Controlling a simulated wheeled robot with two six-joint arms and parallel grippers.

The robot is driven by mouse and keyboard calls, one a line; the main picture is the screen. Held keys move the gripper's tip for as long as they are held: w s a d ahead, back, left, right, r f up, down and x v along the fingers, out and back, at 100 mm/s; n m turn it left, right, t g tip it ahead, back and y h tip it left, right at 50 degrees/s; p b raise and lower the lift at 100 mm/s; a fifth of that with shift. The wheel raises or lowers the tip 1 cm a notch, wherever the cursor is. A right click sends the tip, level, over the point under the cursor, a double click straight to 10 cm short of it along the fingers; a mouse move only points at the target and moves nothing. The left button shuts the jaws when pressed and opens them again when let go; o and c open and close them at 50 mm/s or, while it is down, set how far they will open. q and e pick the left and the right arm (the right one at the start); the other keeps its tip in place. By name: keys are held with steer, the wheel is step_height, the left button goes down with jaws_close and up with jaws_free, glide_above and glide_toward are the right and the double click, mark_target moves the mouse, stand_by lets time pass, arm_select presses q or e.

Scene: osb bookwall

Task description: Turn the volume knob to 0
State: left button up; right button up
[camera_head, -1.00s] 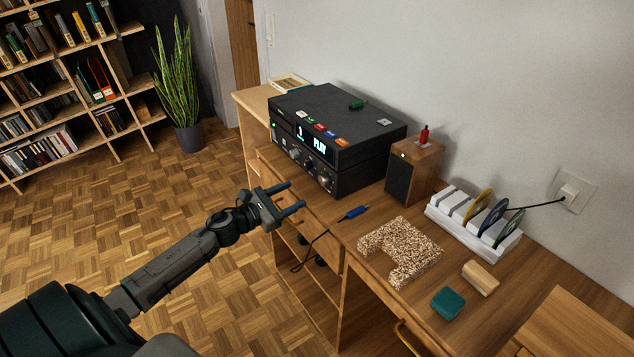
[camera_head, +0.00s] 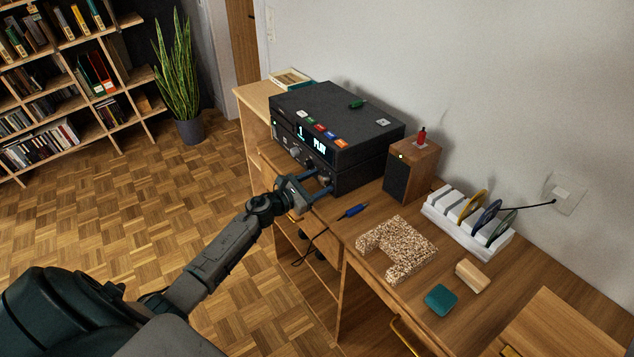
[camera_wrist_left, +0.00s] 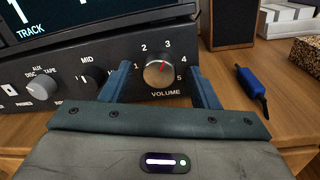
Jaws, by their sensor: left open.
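The volume knob (camera_wrist_left: 157,74) is a round silver-faced dial on the front of the black stereo (camera_head: 340,124). In the left wrist view its red pointer mark points up and right, toward the 3; printed numbers 1 to 5 ring it and VOLUME is below. The 0 is not visible to me. My left gripper (camera_head: 326,181) is open at the front of the stereo. In the wrist view its two blue fingers (camera_wrist_left: 158,70) stand on either side of the knob, with a gap on each side.
Left of the knob are the MID knob (camera_wrist_left: 95,77) and the grey source knob (camera_wrist_left: 41,88). A wooden speaker (camera_head: 413,169), a blue pen-like tool with a cable (camera_head: 354,211), a speckled block (camera_head: 398,248) and a white disc rack (camera_head: 466,226) are to the right on the desk.

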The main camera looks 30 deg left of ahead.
arm_select(q)
steer(key=shift+c, duration=0.4)
steer(key=c, duration=0.9)
